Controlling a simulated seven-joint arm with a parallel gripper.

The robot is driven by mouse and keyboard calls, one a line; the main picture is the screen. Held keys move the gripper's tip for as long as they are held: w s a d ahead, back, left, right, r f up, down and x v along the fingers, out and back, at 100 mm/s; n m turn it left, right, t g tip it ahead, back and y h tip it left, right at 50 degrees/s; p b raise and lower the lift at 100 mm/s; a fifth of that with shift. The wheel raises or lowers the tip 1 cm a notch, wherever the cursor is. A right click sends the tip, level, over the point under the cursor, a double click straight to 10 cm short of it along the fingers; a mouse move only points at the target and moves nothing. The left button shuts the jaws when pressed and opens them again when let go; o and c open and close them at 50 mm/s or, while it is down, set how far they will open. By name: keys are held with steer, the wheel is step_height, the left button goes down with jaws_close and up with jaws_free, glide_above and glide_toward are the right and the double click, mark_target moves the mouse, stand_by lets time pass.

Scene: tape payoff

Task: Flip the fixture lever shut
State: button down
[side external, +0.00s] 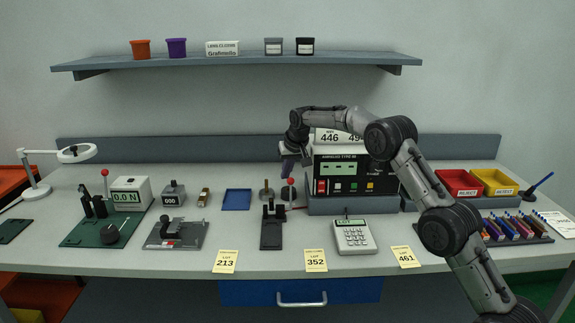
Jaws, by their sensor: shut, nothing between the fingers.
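A black fixture (271,235) lies on the bench left of the calculator. Just behind its right side, a lever with a red ball knob (291,181) stands upright; I cannot tell whether it is joined to this fixture. My gripper (285,172) is shut and empty, pointing down just above and left of the red knob; I cannot tell whether it touches it. A grey plate with a black clamp handle (169,227) lies farther left. A second upright red-tipped lever (105,174) stands on the green base at the left.
A tester with a green display (343,169) stands close to the right of my gripper. A calculator (353,235), a blue tray (236,199) and a short knobbed post (266,190) are nearby. Red (459,183) and yellow bins (495,182) stand at right. Lot cards line the front edge.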

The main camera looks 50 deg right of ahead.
steer(key=shift+s+a+r, duration=0.3)
steer(key=shift+s+a, duration=0.1)
steer(key=shift+s, duration=0.35)
steer(key=shift+s+a+r, duration=0.25)
steer(key=shift+s+a, duration=0.1)
steer(key=shift+s, duration=0.35)
